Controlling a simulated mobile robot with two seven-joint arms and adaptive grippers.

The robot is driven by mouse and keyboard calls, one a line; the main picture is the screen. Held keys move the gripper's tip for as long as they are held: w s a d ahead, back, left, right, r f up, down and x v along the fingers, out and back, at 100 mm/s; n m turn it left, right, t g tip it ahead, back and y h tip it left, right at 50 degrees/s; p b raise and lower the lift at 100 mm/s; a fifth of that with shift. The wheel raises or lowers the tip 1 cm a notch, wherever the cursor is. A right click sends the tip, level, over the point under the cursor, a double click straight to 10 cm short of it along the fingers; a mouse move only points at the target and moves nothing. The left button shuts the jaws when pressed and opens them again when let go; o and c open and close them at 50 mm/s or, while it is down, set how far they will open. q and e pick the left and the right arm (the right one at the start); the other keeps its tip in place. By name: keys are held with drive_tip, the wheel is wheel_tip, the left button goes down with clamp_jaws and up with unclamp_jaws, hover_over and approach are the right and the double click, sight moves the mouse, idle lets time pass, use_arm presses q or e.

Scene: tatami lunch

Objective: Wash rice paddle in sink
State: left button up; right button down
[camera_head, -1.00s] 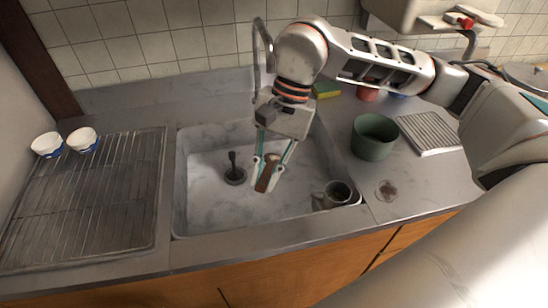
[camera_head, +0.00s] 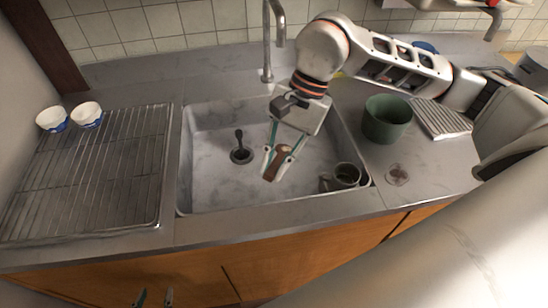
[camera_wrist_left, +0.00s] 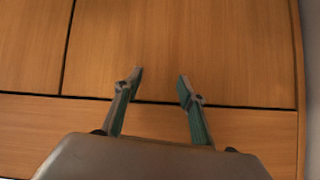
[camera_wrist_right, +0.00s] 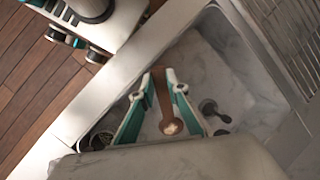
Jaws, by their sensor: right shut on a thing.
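My right gripper (camera_head: 277,163) is shut on the brown rice paddle (camera_head: 279,153), with its fingers pointing down over the sink. The paddle also shows between the fingers in the right wrist view (camera_wrist_right: 165,100). The sink (camera_head: 209,173) is a grey stone-like basin. The faucet (camera_head: 267,45) rises behind it, left of my right forearm, and I see no water flowing. My left gripper (camera_head: 154,298) is open and empty, low in front of the wooden cabinet; its spread fingers show in the left wrist view (camera_wrist_left: 160,85).
A dark mug (camera_head: 346,175) lies in the sink's front right corner. A dark upright piece (camera_head: 240,145) stands at the drain. A green pot (camera_head: 387,118) and a ribbed tray (camera_head: 440,118) are on the right counter.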

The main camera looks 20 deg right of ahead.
wheel_tip(320, 180, down, 3)
drive_tip(key=shift+f+b, duration=0.15)
drive_tip(key=shift+b, duration=0.7)
use_arm(q)
wheel_tip(320, 180, down, 7)
drive_tip(key=a+b, duration=0.1)
drive_tip(key=b, duration=0.5)
drive_tip(key=shift+a+r, duration=0.2)
use_arm(e)
drive_tip(key=shift+f, duration=5.7)
use_arm(q)
drive_tip(key=shift+r, duration=0.1)
use_arm(e)
drive_tip(key=shift+a, duration=0.1)
drive_tip(key=shift+w+a, duration=0.15)
drive_tip(key=shift+a, duration=0.4)
use_arm(q)
drive_tip(key=shift+w+r, duration=0.1)
use_arm(e)
drive_tip(key=shift+r, duration=0.15)
